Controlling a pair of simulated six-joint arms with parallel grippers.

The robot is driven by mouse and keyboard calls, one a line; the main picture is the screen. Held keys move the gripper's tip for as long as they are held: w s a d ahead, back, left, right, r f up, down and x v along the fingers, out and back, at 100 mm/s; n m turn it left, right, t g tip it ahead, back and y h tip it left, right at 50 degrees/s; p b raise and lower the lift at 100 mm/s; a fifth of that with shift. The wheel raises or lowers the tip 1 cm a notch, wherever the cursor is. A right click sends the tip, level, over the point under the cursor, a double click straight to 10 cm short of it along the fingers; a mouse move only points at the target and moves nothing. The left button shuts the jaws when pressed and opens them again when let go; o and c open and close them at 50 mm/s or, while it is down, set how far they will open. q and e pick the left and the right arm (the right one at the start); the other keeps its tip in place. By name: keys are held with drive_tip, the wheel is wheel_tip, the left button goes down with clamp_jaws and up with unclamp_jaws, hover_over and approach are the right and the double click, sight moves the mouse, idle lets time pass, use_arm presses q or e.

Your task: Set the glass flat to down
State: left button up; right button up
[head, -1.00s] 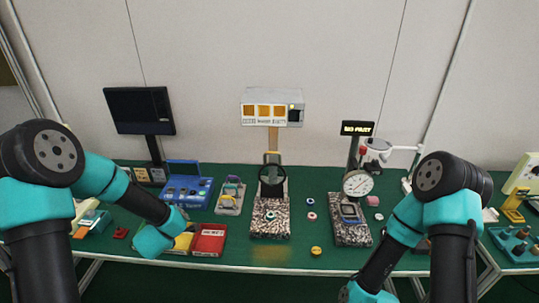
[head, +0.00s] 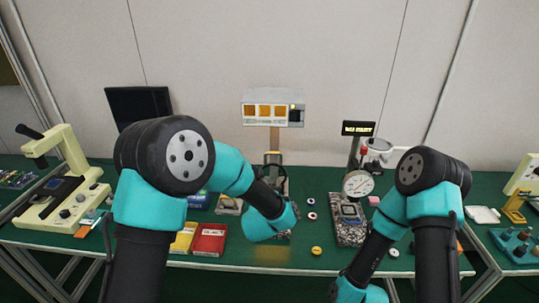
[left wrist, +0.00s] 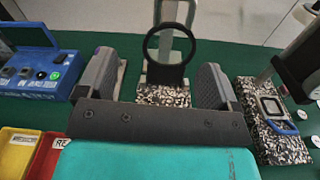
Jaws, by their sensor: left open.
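The glass flat shows as an upright black ring (left wrist: 152,47) in the left wrist view, standing on a speckled granite base (left wrist: 163,96) in front of a pale post. I cannot make out the glass inside it. My left gripper (left wrist: 158,72) is open and empty. Its two fingers are spread on either side of the ring and base, apart from the ring. In the head view my left arm hides most of the ring, the base and the gripper's fingers. My right arm shows at the right of the head view, but its gripper is not seen.
A dial gauge (head: 358,184) on a second granite base (head: 347,233) stands to the right. Red (head: 209,240) and yellow (head: 184,238) trays and a blue case (left wrist: 40,62) are left. A cream press (head: 66,190) stands far left. Small rings and a yellow piece (head: 316,250) lie between bases.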

sight(274, 153)
use_arm(q)
drive_tip(key=shift+s+d+r+n, duration=0.2)
drive_tip(key=shift+d+r+n, duration=0.05)
drive_tip(key=shift+d, duration=0.35)
drive_tip(key=shift+s+d+r+n, duration=0.15)
drive_tip(key=shift+d+r+n, duration=0.1)
drive_tip(key=shift+d, duration=0.35)
drive_tip(key=shift+w, duration=0.15)
drive_tip(key=w, duration=0.5)
drive_tip(key=w+d, duration=0.1)
drive_tip(key=w, duration=1.1)
drive_tip(key=shift+d, duration=0.4)
drive_tip(key=shift+c, duration=0.2)
drive_tip(key=c, duration=0.9)
drive_tip(key=shift+c, duration=0.2)
drive_tip(key=shift+s, duration=0.15)
